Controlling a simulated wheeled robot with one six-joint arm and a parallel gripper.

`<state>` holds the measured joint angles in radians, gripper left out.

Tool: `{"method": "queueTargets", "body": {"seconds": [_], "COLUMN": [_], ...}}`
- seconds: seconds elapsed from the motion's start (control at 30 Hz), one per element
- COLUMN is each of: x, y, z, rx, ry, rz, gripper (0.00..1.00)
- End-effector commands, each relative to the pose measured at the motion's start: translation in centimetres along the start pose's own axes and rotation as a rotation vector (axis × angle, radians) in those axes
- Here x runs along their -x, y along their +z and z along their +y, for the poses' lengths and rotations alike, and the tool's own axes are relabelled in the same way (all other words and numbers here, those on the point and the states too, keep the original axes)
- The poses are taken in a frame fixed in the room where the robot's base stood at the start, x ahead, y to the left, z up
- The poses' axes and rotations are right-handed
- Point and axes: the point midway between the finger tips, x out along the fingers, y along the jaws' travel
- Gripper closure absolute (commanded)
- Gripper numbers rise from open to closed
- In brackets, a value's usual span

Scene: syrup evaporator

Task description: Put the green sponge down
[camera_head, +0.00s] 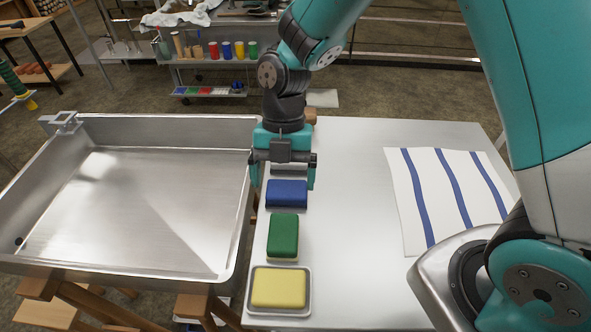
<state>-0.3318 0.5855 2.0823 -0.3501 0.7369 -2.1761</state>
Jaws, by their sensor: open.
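The green sponge (284,236) lies on the grey metal table (350,290), between a blue sponge (287,194) and a yellow sponge (278,288). My gripper (283,182) is open and points down, with its fingers to either side of the upper part of the blue sponge in the picture. It is apart from the green sponge, which is nearer the camera. Whether the fingers touch the blue sponge I cannot tell. A grey item (290,169) behind the blue sponge is partly hidden by my gripper.
The yellow sponge sits in a small metal tray (307,301). A large shallow steel pan (130,198) stands left of the table. A white cloth with blue stripes (413,205) lies on the table's right side. The table's middle is clear. A shelf cart (200,62) stands behind.

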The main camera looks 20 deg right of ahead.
Motion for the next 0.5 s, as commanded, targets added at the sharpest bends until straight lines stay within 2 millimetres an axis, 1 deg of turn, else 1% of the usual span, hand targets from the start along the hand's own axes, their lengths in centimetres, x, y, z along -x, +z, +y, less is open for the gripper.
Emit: {"method": "queueTargets", "body": {"seconds": [0.07, 0.17, 0.2, 0.27, 0.3, 0.37, 0.4, 0.5], "x": [1.4, 3.9, 4.9, 6.5, 7.3, 8.5, 9.2, 10.3], "y": [-0.8, -2.7, -3.6, -5.2, -6.2, -7.9, -8.9, -11.5], "z": [-0.3, -1.0, -1.5, -2.3, -2.8, -3.7, -4.3, -5.9], "rx": [-0.096, -0.327, -0.445, -0.635, -0.764, -0.953, -1.081, -1.382], "ry": [0.022, 0.071, 0.097, 0.14, 0.169, 0.214, 0.244, 0.316], "rz": [-0.014, -0.033, -0.037, -0.039, -0.035, -0.022, -0.009, 0.038], "gripper": [0.08, 0.08, 0.08, 0.08, 0.08, 0.08, 0.08, 0.08]}}
